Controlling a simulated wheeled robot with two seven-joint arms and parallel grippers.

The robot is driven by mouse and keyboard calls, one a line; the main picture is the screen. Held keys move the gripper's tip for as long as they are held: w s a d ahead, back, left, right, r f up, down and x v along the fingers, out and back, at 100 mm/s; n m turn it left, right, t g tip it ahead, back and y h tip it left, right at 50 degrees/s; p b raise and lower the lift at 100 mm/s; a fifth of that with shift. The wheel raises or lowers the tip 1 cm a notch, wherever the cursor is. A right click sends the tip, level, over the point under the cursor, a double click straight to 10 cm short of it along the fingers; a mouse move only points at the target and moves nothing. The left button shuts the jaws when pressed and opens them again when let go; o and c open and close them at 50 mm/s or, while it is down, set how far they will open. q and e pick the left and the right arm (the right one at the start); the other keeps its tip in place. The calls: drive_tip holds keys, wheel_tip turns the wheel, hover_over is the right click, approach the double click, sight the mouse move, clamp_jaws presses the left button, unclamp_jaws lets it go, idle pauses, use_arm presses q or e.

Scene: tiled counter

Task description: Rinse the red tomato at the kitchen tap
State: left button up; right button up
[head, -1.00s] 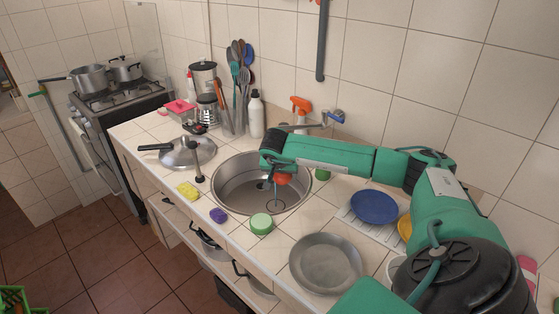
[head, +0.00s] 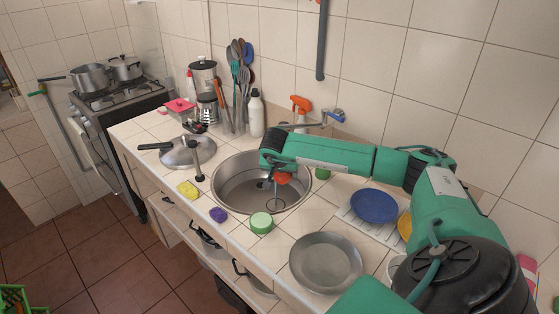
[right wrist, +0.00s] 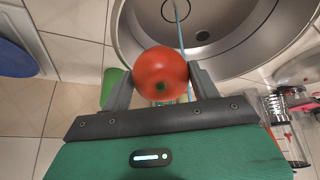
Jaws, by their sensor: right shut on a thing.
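The red tomato (right wrist: 160,72) is held between the two fingers of my right gripper (right wrist: 160,82), which is shut on it. In the head view the tomato (head: 283,178) hangs over the round steel sink (head: 232,193), under my right arm's end. A thin pale-blue stream (right wrist: 178,22) runs beside the tomato in the right wrist view and looks like water; whether it touches the tomato I cannot tell. The kitchen tap (head: 333,116) with a blue handle stands behind the sink, its spout partly hidden by my arm. My left gripper is not in view.
A green-topped round item (head: 261,223), a purple sponge (head: 218,215) and a yellow sponge (head: 188,189) line the sink's front edge. A pan (head: 325,262) and a blue plate (head: 374,206) lie to the right.

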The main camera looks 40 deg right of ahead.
drive_tip(key=shift+s+a+r+p, duration=0.25)
drive_tip(key=shift+s+r+p, duration=0.1)
drive_tip(key=shift+r, duration=0.1)
drive_tip(key=shift+s+a+r+p, duration=0.5)
drive_tip(key=shift+s+a+r, duration=0.15)
drive_tip(key=shift+s+r, duration=0.2)
drive_tip(key=shift+s+a+r+p, duration=0.5)
drive_tip(key=shift+s+a+r, duration=0.1)
drive_tip(key=shift+s+r, duration=0.2)
drive_tip(key=shift+f, duration=0.1)
